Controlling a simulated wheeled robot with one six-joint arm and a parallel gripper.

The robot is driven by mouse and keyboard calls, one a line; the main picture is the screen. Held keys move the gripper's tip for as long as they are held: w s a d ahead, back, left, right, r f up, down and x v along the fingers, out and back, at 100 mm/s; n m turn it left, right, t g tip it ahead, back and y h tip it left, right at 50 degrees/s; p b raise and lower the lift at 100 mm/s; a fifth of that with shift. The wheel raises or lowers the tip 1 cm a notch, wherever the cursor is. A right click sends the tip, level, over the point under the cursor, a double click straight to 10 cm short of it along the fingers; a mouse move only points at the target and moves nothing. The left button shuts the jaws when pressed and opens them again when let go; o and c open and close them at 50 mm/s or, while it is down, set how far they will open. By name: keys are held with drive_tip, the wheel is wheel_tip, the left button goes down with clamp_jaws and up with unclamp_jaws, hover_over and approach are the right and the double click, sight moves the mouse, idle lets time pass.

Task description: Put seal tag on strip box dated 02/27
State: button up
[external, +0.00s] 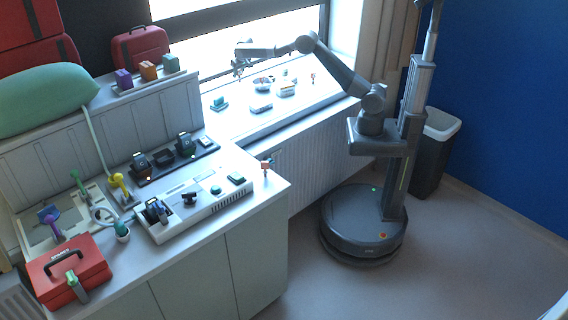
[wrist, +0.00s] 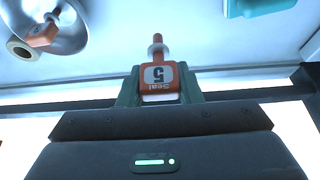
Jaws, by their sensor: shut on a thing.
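My gripper (wrist: 160,85) is shut on an orange-red seal tag (wrist: 158,78) with a white label reading "Seal 5", upside down in the wrist view. A peg with a pale collar sticks out beyond it. In the external view my gripper (external: 239,67) is over the left part of the white window sill; the tag is too small to make out there. Small boxes stand on the sill, including a pale one (external: 261,107) and another (external: 286,90). No 02/27 date is readable, so I cannot tell which box bears it.
A metal bowl (wrist: 62,22) with an orange item in it is at the wrist view's upper left. A teal object (wrist: 262,6) is at upper right. The sill (external: 240,128) has bare room near its front edge. The counter holds a red case (external: 68,272).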

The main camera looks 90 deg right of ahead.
drive_tip(key=s+d+r+m, duration=0.2)
drive_tip(key=s+d+r, duration=0.1)
drive_tip(key=s+d, duration=0.9)
drive_tip(key=m+g+p, duration=0.1)
drive_tip(key=m+p, duration=0.1)
drive_tip(key=m, duration=0.1)
hover_over(290, 76)
wheel_tip(290, 76, down, 4)
drive_tip(key=f, duration=0.1)
drive_tip(key=shift+s+a+f+h, duration=0.1)
drive_tip(key=shift+a+f+h, duration=0.15)
drive_tip(key=shift+f, duration=0.65)
drive_tip(key=shift+a+f+h, duration=0.15)
drive_tip(key=shift+f+h, duration=0.1)
drive_tip(key=shift+f, duration=0.6)
drive_tip(key=shift+f, duration=0.1)
drive_tip(key=o, duration=0.5)
drive_tip(key=shift+f, duration=0.15)
drive_tip(key=o, duration=0.4)
drive_tip(key=shift+o, duration=0.2)
